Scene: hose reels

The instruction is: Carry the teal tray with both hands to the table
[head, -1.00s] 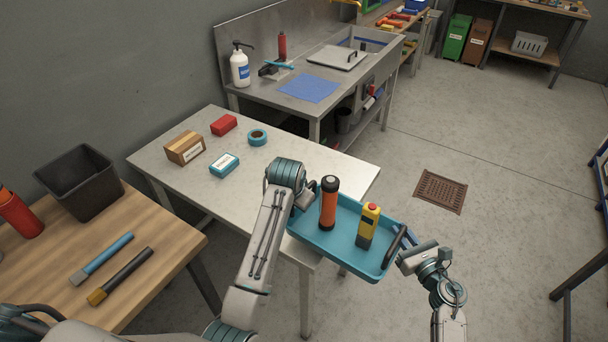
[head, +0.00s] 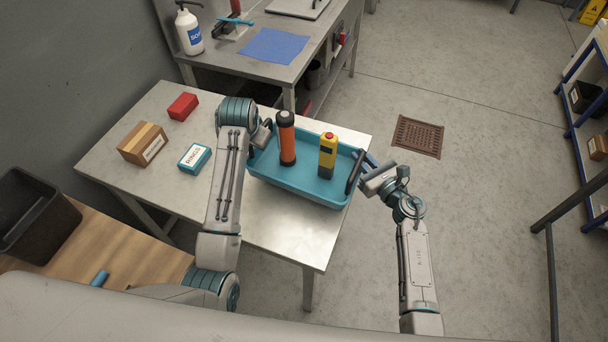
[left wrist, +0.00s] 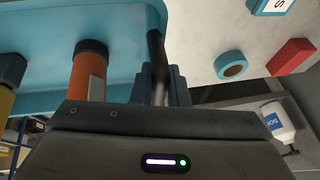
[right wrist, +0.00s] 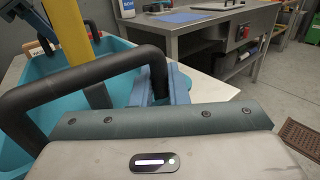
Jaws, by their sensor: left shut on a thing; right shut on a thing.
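The teal tray (head: 290,180) is held over the right part of the light metal-topped table (head: 290,235); I cannot tell whether its base touches the top. An orange and black flashlight (head: 287,140) and a yellow and grey device with a red button (head: 327,155) stand upright in it. My left gripper (left wrist: 160,85) is shut on the tray's black left handle (left wrist: 157,55); in the head view my arm partly hides this end. My right gripper (head: 368,172) is shut on the black right handle (head: 354,172), also seen in the right wrist view (right wrist: 80,70).
On the table's left lie a cardboard box (head: 143,145), a red box (head: 183,107) and a teal-white box (head: 195,157); blue tape (left wrist: 231,65) shows in the left wrist view. A steel bench (head: 255,75) stands behind.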

